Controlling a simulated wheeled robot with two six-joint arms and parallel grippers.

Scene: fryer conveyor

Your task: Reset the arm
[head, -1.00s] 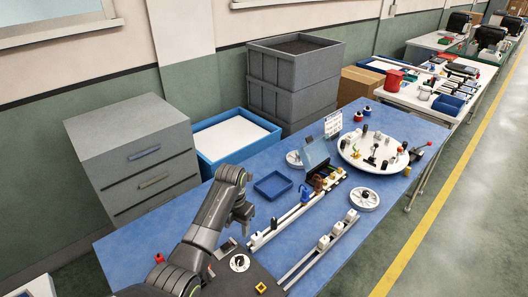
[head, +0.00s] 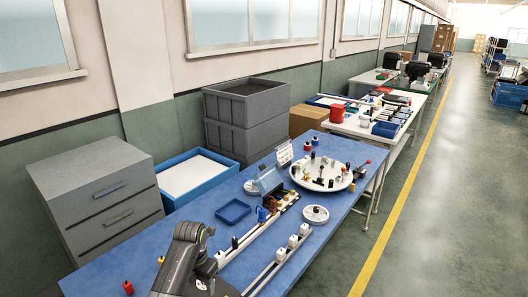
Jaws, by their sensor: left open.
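My left arm comes in at the bottom of the head view, folded close to my body. Its gripper (head: 207,268) points down near the front edge of the blue table (head: 110,268) and is small and dark here; it is open and appears to hold nothing. My right gripper is out of view.
A white rail (head: 240,243) and a second rail with white blocks (head: 277,257) lie ahead of the arm. Beyond are a blue tray (head: 233,211), a white round plate (head: 304,183) with small parts, and a white disc (head: 315,215). Grey drawers (head: 105,195) stand left.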

